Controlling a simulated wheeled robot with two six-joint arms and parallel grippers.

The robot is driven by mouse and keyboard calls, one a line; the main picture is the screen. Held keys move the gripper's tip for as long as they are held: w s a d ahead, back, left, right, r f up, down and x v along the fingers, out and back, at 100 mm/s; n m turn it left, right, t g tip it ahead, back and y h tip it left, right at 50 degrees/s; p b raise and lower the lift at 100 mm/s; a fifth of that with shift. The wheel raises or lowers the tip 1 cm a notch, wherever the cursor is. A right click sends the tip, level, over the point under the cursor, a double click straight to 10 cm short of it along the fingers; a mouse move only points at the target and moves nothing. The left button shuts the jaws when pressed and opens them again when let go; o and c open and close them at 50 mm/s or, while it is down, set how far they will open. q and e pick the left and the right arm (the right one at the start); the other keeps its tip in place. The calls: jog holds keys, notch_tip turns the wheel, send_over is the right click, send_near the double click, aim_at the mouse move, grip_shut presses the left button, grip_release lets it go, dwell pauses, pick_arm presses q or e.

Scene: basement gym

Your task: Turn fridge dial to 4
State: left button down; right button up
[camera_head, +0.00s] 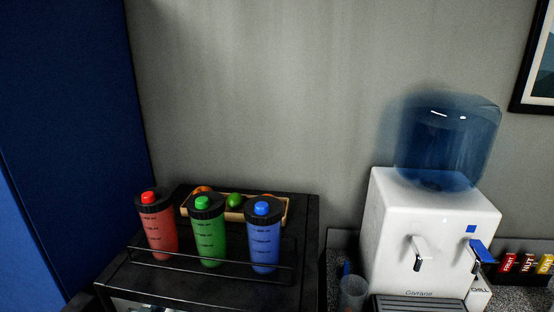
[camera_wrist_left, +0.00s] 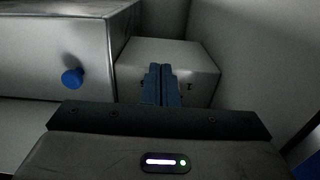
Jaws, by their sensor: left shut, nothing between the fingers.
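My left gripper (camera_wrist_left: 161,84) shows in the left wrist view, with its two blue-grey fingers shut together and nothing between them. The fingers point at a pale box (camera_wrist_left: 200,62) in a dim, light-walled space. Small dark marks show on the box's front on both sides of the fingers, too small to read. The fingers cover the middle of that front, so no dial and no dial setting can be made out; I cannot tell whether they touch anything. My right gripper is in neither view. No dial shows in the head view.
In the wrist view a larger pale box (camera_wrist_left: 50,45) with a blue knob (camera_wrist_left: 72,78) stands left. In the head view, red (camera_head: 158,228), green (camera_head: 209,236) and blue (camera_head: 264,240) bottles stand on a black top (camera_head: 200,287), left of a white water dispenser (camera_head: 400,212).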

pick_arm(q)
jog(key=shift+d+r, duration=0.1)
jog(key=shift+w, duration=0.1)
jog(key=shift+r, duration=0.15)
dwell(0.5)
jog(key=shift+a, duration=0.4)
jog(key=s+a+f+p, duration=0.1)
jog(key=s+p, duration=0.1)
jog(key=s, duration=0.3)
jog(key=shift+s+a, duration=0.25)
jog(key=shift+s, duration=0.15)
dwell(0.6)
jog(key=shift+f, duration=0.1)
